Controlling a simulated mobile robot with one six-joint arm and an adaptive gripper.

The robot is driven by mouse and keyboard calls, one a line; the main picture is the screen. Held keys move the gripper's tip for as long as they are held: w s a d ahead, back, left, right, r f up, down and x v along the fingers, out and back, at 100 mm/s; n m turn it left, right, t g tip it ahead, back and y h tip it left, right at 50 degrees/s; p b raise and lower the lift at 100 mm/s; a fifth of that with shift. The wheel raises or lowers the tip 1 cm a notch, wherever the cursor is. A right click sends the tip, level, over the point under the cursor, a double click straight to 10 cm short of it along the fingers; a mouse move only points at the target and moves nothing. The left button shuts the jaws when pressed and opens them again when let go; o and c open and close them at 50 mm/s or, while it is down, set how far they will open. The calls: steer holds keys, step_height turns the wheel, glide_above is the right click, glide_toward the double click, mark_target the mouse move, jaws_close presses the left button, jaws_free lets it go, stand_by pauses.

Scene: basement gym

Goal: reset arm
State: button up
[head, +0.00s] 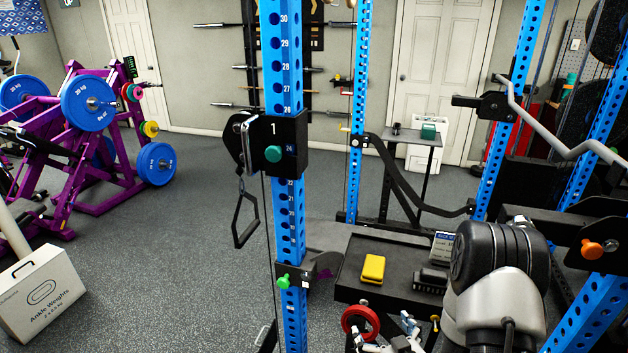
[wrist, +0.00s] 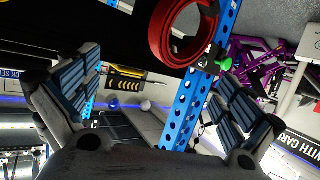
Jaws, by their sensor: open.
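My gripper (wrist: 155,72) shows in the wrist view with its two blue-padded fingers spread wide apart. Nothing is held between the fingers. In the head view my arm (head: 495,310) rises at the lower right, bent, with a black joint and a pale grey link. The gripper is hard to make out there, low at the bottom edge. A red rolled band (wrist: 160,38) lies beyond the fingers at the top of the wrist view. It also shows in the head view (head: 346,327), left of small white and blue parts that I cannot identify clearly.
A blue rack post (head: 290,190) stands left of my arm, with a hanging handle (head: 236,225). A black surface (head: 350,285) carries a yellow block (head: 373,268), a black item (head: 430,280) and a small box (head: 443,243). Grey floor (head: 180,260) is open at left.

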steer(key=s+d+r+m+g+h, duration=0.1)
steer(key=s+r+g+h, duration=0.15)
steer(key=r, duration=0.65)
steer(key=s+d+r+g+h, duration=0.1)
steer(key=s+r+g, duration=0.15)
steer(key=r, duration=0.65)
steer(key=s+a+r+g, duration=0.1)
steer(key=s+r, duration=0.2)
steer(key=s, duration=0.5)
steer(key=s+a+r+m+g, duration=0.1)
steer(key=s+a+r, duration=0.1)
steer(key=s, duration=0.5)
steer(key=s+a+r+m+g, duration=0.1)
steer(key=s+a+r+g, duration=0.1)
steer(key=s, duration=0.6)
steer(key=shift+v, duration=0.9)
steer(key=shift+a+y, duration=0.1)
steer(key=shift+y, duration=0.15)
